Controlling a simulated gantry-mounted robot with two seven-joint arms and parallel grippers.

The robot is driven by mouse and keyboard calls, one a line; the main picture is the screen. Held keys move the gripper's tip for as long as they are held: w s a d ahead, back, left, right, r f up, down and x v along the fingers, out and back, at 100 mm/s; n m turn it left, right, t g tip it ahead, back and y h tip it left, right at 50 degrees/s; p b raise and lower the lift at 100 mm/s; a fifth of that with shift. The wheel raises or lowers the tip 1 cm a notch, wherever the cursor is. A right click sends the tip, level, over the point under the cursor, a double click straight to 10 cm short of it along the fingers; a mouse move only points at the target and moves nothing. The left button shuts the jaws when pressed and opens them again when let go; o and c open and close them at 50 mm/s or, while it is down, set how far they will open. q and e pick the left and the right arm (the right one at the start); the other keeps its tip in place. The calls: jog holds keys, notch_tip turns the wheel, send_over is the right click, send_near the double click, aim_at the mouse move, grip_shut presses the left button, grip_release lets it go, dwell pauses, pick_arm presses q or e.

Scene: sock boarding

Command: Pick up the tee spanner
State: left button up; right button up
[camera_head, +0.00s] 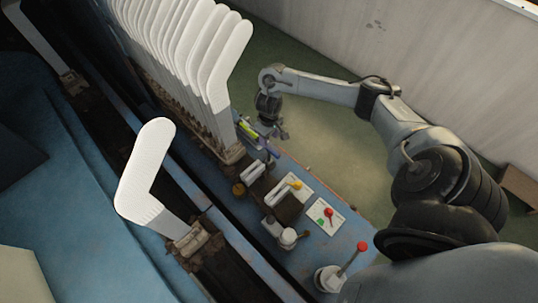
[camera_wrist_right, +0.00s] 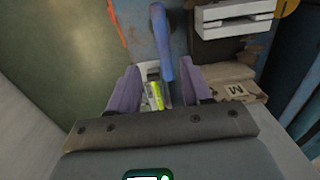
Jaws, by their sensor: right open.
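My right gripper (camera_head: 275,132) is over the far end of the blue bench, beside the row of white boards. It is open in the right wrist view (camera_wrist_right: 158,88), with its two purple-grey fingers apart. A blue bar with a rounded end (camera_wrist_right: 162,42), perhaps the tee spanner, lies just beyond the fingertips. In the head view it is a small purple-blue bar (camera_head: 269,149). A yellow-green piece (camera_wrist_right: 156,96) shows between the fingers, and also in the head view (camera_head: 248,128). I cannot tell whether anything touches the fingers. My left gripper is not in view.
White sock boards (camera_head: 195,45) stand close together left of the gripper. One board (camera_head: 148,170) stands alone nearer. The bench holds a red-knobbed lever (camera_head: 361,247), a red button (camera_head: 328,212) and a yellow knob (camera_head: 296,185). Green floor right of the bench is clear.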

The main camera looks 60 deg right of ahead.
aim_at(269, 147)
jog(key=f, duration=0.1)
jog(key=f+b, duration=0.1)
jog(key=f, duration=0.1)
jog(key=shift+a+f, duration=0.2)
jog(key=shift+f, duration=0.1)
jog(key=shift+f+b, duration=0.3)
jog(key=shift+f, duration=0.05)
pick_arm(q)
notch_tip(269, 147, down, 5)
jog(key=b, duration=0.3)
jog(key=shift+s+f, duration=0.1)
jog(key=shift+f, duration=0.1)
pick_arm(e)
jog(key=f, duration=0.4)
jog(key=shift+s+a+f, duration=0.3)
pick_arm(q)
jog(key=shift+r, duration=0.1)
pick_arm(e)
grip_shut()
